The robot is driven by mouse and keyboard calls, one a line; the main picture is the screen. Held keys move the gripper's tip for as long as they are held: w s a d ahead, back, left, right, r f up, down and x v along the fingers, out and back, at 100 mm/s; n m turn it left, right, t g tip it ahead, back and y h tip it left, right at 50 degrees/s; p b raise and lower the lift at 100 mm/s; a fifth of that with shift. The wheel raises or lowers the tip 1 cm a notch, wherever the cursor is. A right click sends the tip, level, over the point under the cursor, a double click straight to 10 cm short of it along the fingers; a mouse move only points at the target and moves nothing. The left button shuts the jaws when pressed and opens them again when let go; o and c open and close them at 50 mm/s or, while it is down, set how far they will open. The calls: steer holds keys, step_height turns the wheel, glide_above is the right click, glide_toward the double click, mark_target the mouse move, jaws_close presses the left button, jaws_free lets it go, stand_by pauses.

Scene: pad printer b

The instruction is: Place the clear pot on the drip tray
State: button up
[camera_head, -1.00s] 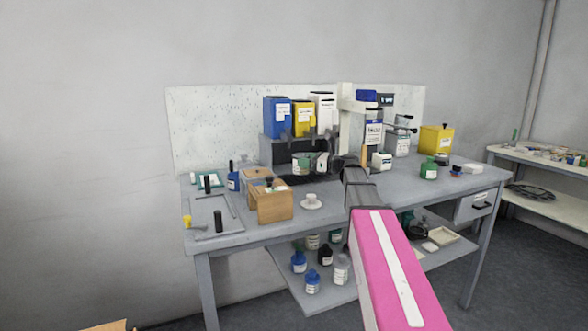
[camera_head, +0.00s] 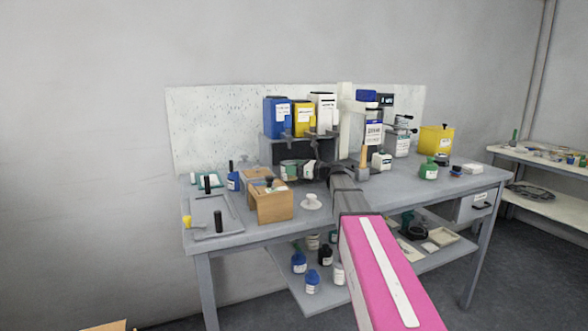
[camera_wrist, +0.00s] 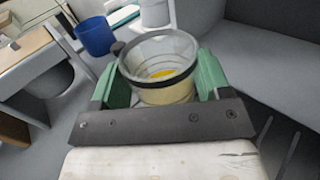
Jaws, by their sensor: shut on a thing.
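The clear pot (camera_wrist: 160,92), a see-through cup with a dark rim and something yellow inside, sits between the green fingers of my gripper (camera_wrist: 158,68) in the wrist view. The fingers are shut on its sides. In the head view my gripper (camera_head: 298,169) is in front of the dispensers at the back of the bench, where the pot is small and hard to make out. The dark drip tray (camera_head: 304,181) lies low under the dispensers, partly hidden by my gripper and arm. I cannot tell whether the pot touches it.
Blue, yellow and white dispenser boxes (camera_head: 302,116) stand above. A blue container (camera_wrist: 96,36) is near the pot.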

steer(key=shift+f, duration=0.15)
steer(key=o, duration=1.1)
steer(key=shift+d, duration=0.15)
steer(key=v, duration=1.2)
